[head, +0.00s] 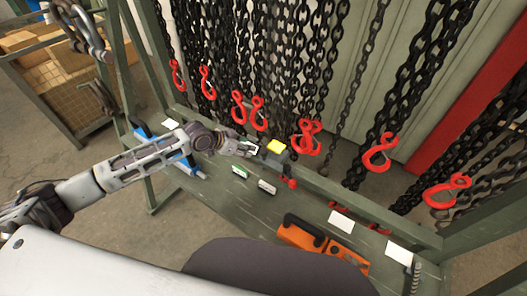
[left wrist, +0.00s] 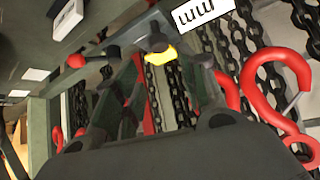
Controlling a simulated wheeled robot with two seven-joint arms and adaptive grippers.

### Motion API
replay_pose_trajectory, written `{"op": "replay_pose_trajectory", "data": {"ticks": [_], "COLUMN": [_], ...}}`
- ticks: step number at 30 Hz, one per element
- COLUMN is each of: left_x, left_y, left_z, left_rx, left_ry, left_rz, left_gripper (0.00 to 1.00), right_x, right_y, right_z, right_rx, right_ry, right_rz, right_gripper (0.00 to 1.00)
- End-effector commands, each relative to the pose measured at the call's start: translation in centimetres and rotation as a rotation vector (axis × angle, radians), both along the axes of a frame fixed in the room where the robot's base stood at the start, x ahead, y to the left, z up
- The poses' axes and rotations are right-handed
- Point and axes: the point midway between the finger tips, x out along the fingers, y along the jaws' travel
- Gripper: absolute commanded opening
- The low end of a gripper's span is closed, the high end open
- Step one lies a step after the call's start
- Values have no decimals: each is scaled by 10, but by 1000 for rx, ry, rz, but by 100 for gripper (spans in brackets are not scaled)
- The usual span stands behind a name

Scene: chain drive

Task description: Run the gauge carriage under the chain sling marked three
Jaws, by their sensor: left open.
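The gauge carriage, seemingly the grey block with a yellow top (head: 276,147), sits on the rail below the hanging chains in the head view. Its yellow part (left wrist: 160,52) shows between my fingers in the left wrist view. My left gripper (head: 250,147) is open just left of the block; I cannot tell whether it touches. Chain slings with red hooks hang behind, one hook (head: 308,137) close to the right of the block. A white tag with black strokes (left wrist: 203,12) is in the left wrist view; I cannot read which sling it marks. My right gripper is out of view.
A red knob (head: 291,183) is below the block. A blue tool (head: 182,160) is at left.

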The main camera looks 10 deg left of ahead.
Motion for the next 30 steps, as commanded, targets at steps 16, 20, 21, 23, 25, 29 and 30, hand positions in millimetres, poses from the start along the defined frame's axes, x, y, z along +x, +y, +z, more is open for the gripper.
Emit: {"op": "replay_pose_trajectory", "data": {"ticks": [16, 20, 21, 23, 25, 29, 30], "left_x": [25, 32, 33, 36, 40, 46, 48], "left_y": [-22, -27, -29, -32, -35, -40, -42], "left_z": [-32, -41, -44, -48, -52, -60, -63], "left_rx": [-1, -1, -1, 0, -2, -2, -2], "left_ry": [0, 1, 1, 2, 1, 0, 0], "left_rz": [-1, 0, 0, 0, -1, 0, 0], "left_gripper": [41, 41, 41, 41, 41, 41, 41], "right_x": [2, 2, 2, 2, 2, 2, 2], "right_y": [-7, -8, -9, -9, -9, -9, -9], "right_z": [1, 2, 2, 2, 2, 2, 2], "right_rx": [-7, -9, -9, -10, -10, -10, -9], "right_ry": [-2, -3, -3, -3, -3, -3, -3], "right_rz": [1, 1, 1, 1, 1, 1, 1], "right_gripper": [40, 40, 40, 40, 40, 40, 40]}}
